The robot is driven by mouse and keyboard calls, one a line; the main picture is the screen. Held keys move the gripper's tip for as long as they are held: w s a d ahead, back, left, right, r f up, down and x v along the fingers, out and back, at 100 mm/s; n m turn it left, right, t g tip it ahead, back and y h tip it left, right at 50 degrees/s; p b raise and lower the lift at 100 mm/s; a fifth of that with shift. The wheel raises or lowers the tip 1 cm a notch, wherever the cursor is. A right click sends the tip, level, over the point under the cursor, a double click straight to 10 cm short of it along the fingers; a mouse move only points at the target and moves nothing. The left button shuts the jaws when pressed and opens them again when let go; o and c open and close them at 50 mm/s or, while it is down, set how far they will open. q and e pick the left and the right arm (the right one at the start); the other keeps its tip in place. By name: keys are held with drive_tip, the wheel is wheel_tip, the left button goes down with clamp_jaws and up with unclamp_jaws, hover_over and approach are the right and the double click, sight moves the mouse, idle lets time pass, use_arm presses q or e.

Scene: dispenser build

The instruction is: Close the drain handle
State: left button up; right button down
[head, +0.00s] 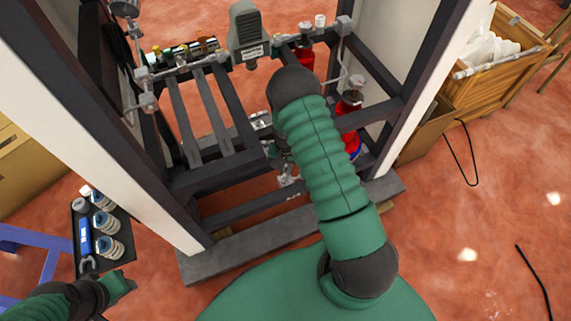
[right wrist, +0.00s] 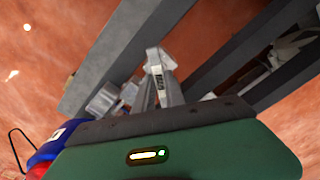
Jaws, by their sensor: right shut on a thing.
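My right arm reaches down the middle of the head view into the dark metal frame. My right gripper (head: 278,150) is largely hidden behind its own forearm there, beside pale metal valve fittings (head: 288,182) low in the frame. In the right wrist view the green gripper body fills the bottom, and a grey metal drain handle (right wrist: 157,70) with a dark label rises just beyond its edge. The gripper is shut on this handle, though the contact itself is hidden. My left gripper (head: 118,286) is at the lower left, away from the frame; its jaws cannot be made out.
A dark tray (head: 118,258) with several cans and a blue tool stands at the left. A red cylinder (head: 350,108) stands inside the frame, right of my arm. A wooden crate (head: 480,85) is at the upper right. The floor at the right is mostly clear.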

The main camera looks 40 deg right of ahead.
drive_tip(key=m+p, duration=0.3)
drive_tip(key=m, duration=0.2)
drive_tip(key=shift+r+m, duration=0.15)
drive_tip(key=shift+m, duration=0.15)
drive_tip(key=m+p, duration=0.1)
drive_tip(key=m, duration=0.1)
drive_tip(key=shift+m, duration=0.3)
drive_tip(key=shift+m+p, duration=0.75)
drive_tip(key=shift+m, duration=0.75)
drive_tip(key=c, duration=1.4)
unclamp_jaws()
